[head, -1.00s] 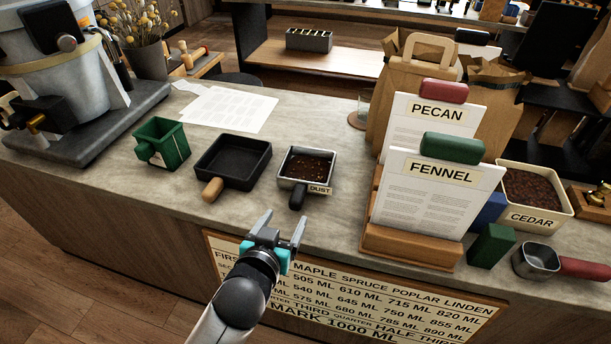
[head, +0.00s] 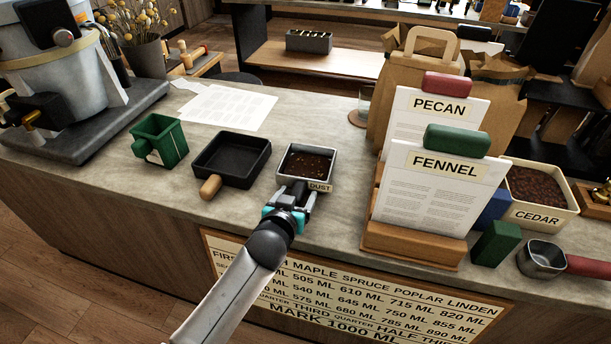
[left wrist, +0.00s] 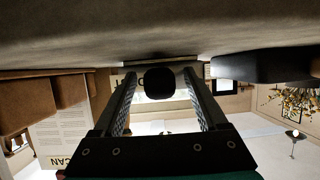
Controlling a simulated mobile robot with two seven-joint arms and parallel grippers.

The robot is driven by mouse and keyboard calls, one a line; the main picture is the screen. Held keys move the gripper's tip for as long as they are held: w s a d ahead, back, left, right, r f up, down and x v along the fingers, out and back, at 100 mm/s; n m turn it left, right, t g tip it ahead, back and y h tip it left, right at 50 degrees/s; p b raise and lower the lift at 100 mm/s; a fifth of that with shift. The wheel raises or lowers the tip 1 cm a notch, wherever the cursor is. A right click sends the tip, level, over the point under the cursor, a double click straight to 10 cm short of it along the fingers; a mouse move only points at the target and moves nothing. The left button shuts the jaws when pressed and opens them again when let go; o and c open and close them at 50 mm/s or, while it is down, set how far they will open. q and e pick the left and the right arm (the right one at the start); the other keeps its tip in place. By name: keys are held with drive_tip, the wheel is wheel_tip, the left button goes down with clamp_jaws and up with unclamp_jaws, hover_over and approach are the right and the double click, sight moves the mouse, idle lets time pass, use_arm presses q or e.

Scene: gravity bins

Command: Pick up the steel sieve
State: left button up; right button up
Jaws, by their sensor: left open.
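The steel sieve (head: 330,166) is a square steel-rimmed pan on the counter, holding dark brown bits, with a "DUST" label on its front. Its black handle points toward my arm and is mostly hidden by my gripper in the head view. My left gripper (head: 294,194) is at the front of the sieve, low over the counter. In the left wrist view the open fingers of the left gripper (left wrist: 163,100) stand on either side of the rounded black handle end (left wrist: 159,82), with a gap on both sides. My right gripper is not in view.
A black pan (head: 217,173) with a wooden handle lies close left of the sieve, and a green scoop-like container (head: 160,142) beyond it. A wooden stand (head: 413,245) with cards is close right. A steel cup (head: 541,260) lies farther right. Counter behind the sieve is clear.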

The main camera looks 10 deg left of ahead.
use_arm(q)
drive_tip(key=shift+w+f, duration=0.1)
drive_tip(key=shift+w, duration=0.3)
clamp_jaws()
idle(0.4)
idle(0.8)
